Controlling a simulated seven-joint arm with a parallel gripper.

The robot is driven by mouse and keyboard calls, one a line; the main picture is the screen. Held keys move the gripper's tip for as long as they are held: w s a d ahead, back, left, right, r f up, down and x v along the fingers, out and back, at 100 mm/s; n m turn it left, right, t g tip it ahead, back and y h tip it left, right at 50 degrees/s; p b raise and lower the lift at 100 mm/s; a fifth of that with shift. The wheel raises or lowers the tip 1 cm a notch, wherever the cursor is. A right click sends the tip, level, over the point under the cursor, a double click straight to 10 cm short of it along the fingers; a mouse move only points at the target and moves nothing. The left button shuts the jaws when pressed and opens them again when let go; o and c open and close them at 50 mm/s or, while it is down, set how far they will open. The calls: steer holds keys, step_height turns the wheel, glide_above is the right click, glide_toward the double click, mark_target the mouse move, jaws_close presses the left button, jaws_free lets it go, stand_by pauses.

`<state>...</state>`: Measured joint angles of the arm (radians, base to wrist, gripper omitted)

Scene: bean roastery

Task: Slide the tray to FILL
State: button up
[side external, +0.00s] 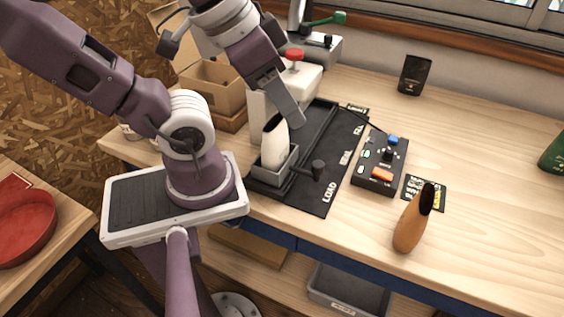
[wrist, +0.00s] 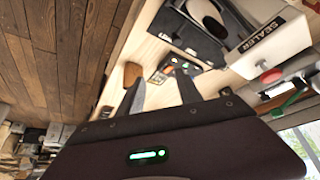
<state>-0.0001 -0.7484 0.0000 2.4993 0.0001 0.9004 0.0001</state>
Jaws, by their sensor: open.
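The grey tray (side external: 270,183) sits on the black track board (side external: 312,203) at its near end, level with the LOAD lettering. A white pouch (side external: 273,145) with a dark opening stands upright in it. A black knob handle (side external: 318,168) sticks out on the tray's right side. The FILL lettering is at the board's far end, with SEAL between. My gripper (side external: 292,117) is above the board, higher than the tray and apart from it. In the wrist view its two fingers (wrist: 162,92) are spread and empty. The pouch (wrist: 207,14) shows at the top there.
A white sealer (wrist: 270,45) with a red knob stands left of the track. A control box (side external: 380,163) with coloured buttons lies right of it. An orange pouch (side external: 410,225) stands near the front edge. A black pouch (side external: 414,74) is at the back. The right tabletop is mostly clear.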

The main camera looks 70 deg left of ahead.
steer(key=g, duration=1)
glide_toward(319, 164)
steer(key=f, duration=0.1)
steer(key=x, duration=0.7)
steer(key=shift+s, duration=0.15)
steer(key=shift+s+f, duration=0.15)
steer(key=shift+f, duration=0.2)
jaws_close()
